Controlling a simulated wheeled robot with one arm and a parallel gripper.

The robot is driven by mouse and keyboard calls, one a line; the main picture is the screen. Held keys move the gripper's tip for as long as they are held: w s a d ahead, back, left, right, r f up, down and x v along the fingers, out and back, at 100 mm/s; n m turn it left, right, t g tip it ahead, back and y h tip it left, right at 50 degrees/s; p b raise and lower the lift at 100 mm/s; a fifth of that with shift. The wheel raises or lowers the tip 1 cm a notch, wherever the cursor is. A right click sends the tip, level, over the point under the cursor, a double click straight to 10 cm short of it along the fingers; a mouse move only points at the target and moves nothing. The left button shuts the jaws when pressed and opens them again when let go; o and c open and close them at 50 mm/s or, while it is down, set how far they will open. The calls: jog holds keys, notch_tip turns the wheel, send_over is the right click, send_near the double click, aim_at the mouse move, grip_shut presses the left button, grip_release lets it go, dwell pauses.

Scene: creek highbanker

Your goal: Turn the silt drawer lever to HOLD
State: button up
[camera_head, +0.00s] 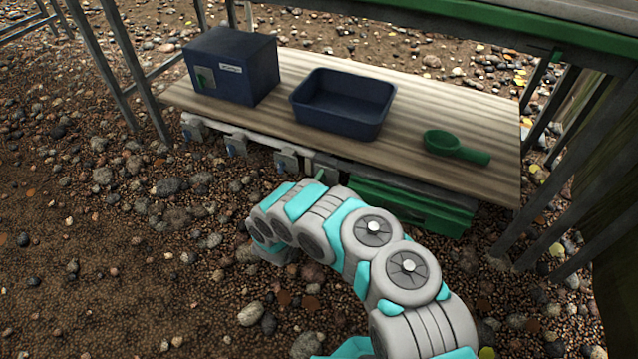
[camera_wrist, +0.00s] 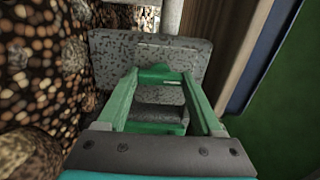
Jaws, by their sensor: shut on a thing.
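In the wrist view, a speckled grey plate (camera_wrist: 118,60) stands ahead with a green lever (camera_wrist: 160,74) in front of it. The two green fingers of my gripper (camera_wrist: 162,88) reach up to the lever, one on each side, and are shut on it. A pale label on the plate is partly covered, and I cannot read which position the lever points to. In the head view, the green silt drawer (camera_head: 412,208) sits under the board's front edge.
A ribbed board (camera_head: 440,110) carries a dark blue box (camera_head: 232,65), a blue basin (camera_head: 343,103) and a green scoop (camera_head: 455,147). Several grey fittings (camera_head: 237,143) line its front edge. Metal legs (camera_head: 105,70) flank it. Gravel (camera_head: 120,260) lies open at the left.

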dwell(0.3)
jog(key=o, duration=1.4)
jog(key=shift+c, duration=0.2)
jog(key=shift+s, duration=0.1)
jog(key=p+v, duration=0.1)
jog(key=v, duration=0.6)
jog(key=shift+s+a, duration=0.15)
jog(key=shift+s, duration=0.15)
jog(key=p+v, duration=0.3)
jog(key=v, duration=0.9)
